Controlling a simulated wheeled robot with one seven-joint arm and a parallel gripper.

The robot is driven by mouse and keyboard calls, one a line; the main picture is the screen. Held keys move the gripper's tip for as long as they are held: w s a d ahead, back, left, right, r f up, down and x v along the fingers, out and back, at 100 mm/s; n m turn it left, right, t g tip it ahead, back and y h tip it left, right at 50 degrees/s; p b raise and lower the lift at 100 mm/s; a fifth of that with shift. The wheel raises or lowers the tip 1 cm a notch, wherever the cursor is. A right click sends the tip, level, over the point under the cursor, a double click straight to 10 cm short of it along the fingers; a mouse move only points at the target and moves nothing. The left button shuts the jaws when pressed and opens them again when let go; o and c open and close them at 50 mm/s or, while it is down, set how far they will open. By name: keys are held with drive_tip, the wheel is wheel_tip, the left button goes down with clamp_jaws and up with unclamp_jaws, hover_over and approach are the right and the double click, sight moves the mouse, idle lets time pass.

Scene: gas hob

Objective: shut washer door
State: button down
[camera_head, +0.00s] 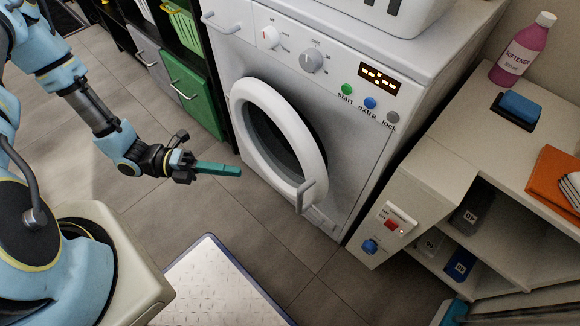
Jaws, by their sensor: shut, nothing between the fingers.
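The washer (345,115) is white and stands at the centre, its front facing the floor space. Its round door (312,147) is a thick white ring with a grey handle (306,196) at its lower right. The door stands ajar, with a dark gap showing between its right side and the washer front. My gripper (238,171) is shut and empty, its teal fingers pointing right towards the door. In the picture it is just left of the door ring and appears apart from it; the exact depth is hard to tell.
A white-topped platform (215,285) lies on the floor in front. Green (193,95) and grey drawers stand left of the washer. At right, a low shelf (480,120) holds a pink softener bottle (522,50), a blue sponge (520,108) and orange cloth (556,180).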

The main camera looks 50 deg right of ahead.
sight(298, 156)
drive_tip(key=s+d+f+n+h+p, duration=0.1)
drive_tip(key=s+d, duration=0.7)
drive_tip(key=d, duration=0.3)
drive_tip(key=shift+s+n+p, duration=0.3)
drive_tip(key=shift+s+p, duration=0.1)
drive_tip(key=shift+n+t+h, duration=0.6)
drive_tip(key=shift+h, duration=0.2)
drive_tip(key=d, duration=0.4)
drive_tip(key=shift+s+d, duration=0.1)
drive_tip(key=shift+s, duration=0.3)
drive_tip(key=shift+d+t, duration=0.3)
drive_tip(key=shift+d, duration=0.05)
drive_tip(key=shift+a, duration=0.1)
